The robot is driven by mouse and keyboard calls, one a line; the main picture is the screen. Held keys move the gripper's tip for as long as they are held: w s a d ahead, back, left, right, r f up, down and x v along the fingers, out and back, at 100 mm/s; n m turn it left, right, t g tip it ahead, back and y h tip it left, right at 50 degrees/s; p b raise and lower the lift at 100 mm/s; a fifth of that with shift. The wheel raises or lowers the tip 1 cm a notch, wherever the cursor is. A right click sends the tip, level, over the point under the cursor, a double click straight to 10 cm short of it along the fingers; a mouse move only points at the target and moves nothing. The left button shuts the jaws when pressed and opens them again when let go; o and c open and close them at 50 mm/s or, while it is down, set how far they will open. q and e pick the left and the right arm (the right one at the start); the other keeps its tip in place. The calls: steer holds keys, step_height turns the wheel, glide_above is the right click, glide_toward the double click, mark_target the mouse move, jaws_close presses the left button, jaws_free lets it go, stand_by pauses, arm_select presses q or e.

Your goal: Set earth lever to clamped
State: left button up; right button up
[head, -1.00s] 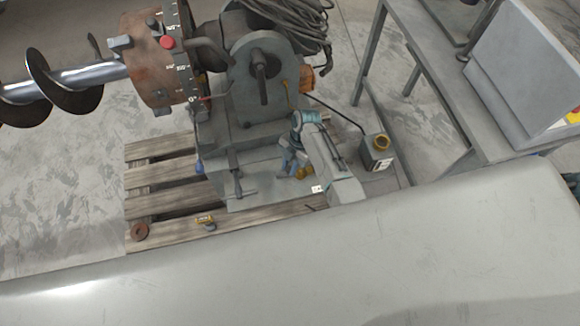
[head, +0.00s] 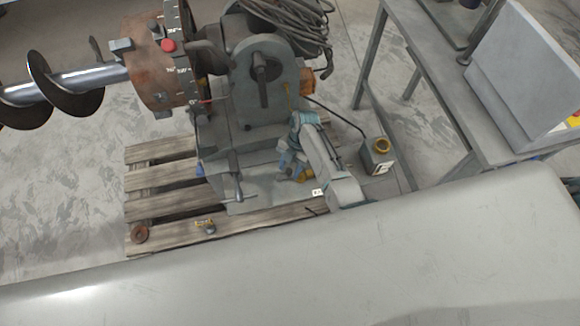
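The grey positioner (head: 263,85) stands on a wooden pallet, with a rust-brown chuck on its left side. I cannot tell which one is the earth lever. My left gripper is out of view.
A grey bench (head: 440,75) stands farther right.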

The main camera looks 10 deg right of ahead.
steer(key=b+v, duration=0.1)
steer(key=v, duration=0.9)
steer(key=shift+w+r, duration=0.15)
steer(key=shift+r, duration=0.2)
steer(key=shift+d+f, duration=0.1)
steer(key=shift+d, duration=0.05)
